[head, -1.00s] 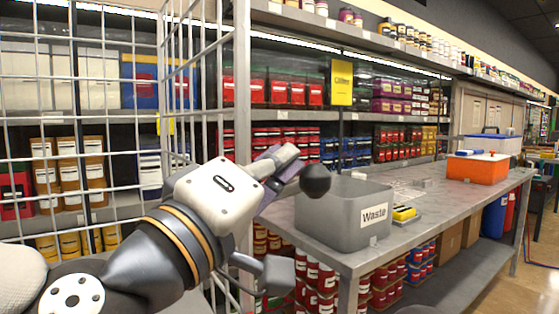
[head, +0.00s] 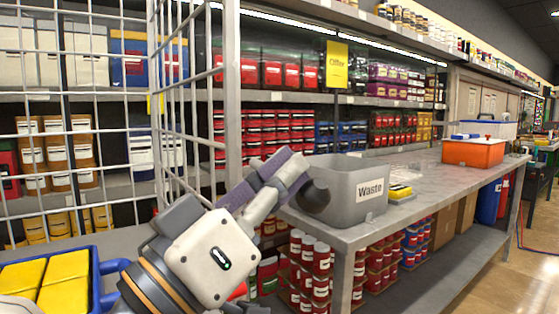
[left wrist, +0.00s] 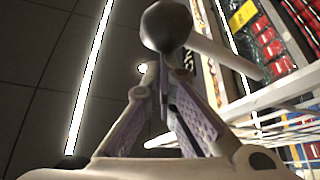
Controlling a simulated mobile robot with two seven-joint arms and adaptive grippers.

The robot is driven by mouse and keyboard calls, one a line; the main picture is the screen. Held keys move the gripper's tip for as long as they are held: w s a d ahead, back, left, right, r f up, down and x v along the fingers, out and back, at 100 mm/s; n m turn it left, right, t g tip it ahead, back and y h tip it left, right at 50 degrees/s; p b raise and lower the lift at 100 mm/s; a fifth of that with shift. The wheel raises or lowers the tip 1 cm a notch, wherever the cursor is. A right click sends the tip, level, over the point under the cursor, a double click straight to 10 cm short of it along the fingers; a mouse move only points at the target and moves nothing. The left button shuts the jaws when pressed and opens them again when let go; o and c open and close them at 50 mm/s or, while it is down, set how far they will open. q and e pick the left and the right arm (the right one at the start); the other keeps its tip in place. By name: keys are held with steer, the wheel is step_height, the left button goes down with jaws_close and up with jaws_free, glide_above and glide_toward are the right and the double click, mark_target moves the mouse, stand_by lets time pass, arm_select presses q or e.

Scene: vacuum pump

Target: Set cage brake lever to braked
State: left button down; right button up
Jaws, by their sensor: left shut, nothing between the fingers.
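The lever shows as a dark round knob (head: 316,199) in front of the waste bin's left side in the head view. In the left wrist view the knob (left wrist: 166,25) is large and close, with a pale grey rod (left wrist: 228,58) running down to the right. My left gripper (head: 292,168) is shut and empty, its purple-padded fingers pointing up and right, with the tips just up and left of the knob. In the left wrist view its fingertips (left wrist: 168,68) lie just below the knob; I cannot tell whether they touch. The right gripper is not in view.
White wire cage mesh (head: 172,100) stands close at the left. A grey bin labelled Waste (head: 362,210) stands on the metal bench (head: 420,205). A blue crate (head: 103,268) with yellow packs is at lower left. Stocked shelves fill the back; open floor lies at right.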

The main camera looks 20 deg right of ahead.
arm_select(q)
steer(key=shift+w+f+m+b, duration=0.1)
steer(key=shift+f+m+b, duration=0.5)
steer(key=shift+f, duration=1.35)
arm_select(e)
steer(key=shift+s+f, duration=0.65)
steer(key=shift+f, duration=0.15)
arm_select(q)
steer(key=shift+f, duration=0.1)
step_height(320, 180, up, 5)
steer(key=a+p, duration=0.1)
steer(key=p, duration=0.2)
steer(key=w+f+b+v, duration=0.1)
steer(key=b+v, duration=0.1)
steer(key=v, duration=0.8)
steer(key=shift+w+a, duration=0.2)
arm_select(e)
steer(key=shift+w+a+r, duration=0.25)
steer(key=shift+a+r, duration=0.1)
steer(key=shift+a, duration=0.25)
arm_select(q)
steer(key=shift+f, duration=0.1)
